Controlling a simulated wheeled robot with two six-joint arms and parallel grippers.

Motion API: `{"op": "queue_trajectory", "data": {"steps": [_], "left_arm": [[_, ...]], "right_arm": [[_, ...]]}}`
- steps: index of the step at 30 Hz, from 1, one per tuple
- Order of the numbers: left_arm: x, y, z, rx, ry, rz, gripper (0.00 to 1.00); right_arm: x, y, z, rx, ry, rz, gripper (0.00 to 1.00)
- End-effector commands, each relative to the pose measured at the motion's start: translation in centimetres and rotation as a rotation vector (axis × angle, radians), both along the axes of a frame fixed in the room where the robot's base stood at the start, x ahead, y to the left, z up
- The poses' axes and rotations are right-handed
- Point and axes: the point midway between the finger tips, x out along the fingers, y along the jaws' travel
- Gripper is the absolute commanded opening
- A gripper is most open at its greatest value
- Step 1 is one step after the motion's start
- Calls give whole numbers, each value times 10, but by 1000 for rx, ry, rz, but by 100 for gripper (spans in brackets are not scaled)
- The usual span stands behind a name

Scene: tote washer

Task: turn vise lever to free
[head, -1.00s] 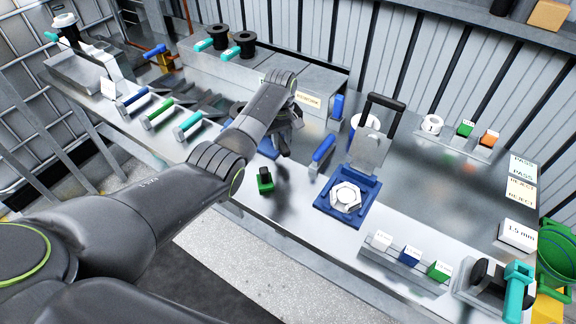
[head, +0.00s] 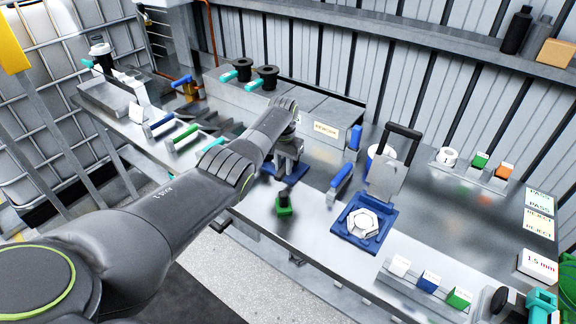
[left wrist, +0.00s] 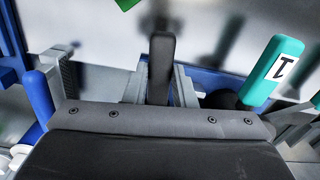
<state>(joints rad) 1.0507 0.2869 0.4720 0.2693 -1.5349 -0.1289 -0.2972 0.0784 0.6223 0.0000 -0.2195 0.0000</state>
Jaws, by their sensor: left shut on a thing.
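My left gripper (head: 288,150) is over a small vise on a blue base (head: 292,188) at the middle of the steel bench. In the left wrist view a dark upright bar (left wrist: 160,68), which looks like the vise lever, stands between the grey fingers of my left gripper (left wrist: 160,90). The gripper is shut on it. Most of the vise is hidden by my gripper and arm in the head view, so I cannot tell the lever's exact angle.
A green block with a black knob (head: 284,206) stands in front of the vise. A blue handle (head: 341,180) and a blue fixture with a hex nut (head: 362,223) are to the right.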

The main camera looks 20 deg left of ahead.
Motion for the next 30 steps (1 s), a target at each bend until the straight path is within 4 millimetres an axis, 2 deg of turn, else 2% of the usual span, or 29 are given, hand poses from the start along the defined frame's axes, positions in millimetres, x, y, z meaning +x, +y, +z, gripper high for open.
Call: {"op": "queue_trajectory", "data": {"steps": [9,25,26,30], "left_arm": [[2,7,0,1,-4,-119,0],[3,9,1,2,-6,-143,0],[3,9,1,2,-6,-143,26],[2,9,0,2,-5,-142,44]], "right_arm": [[-1,0,-2,0,2,0,36],[-4,-2,-3,-2,7,-1,36],[-4,-2,-3,-2,7,-1,36],[-4,-2,-3,-3,7,-1,36]]}}
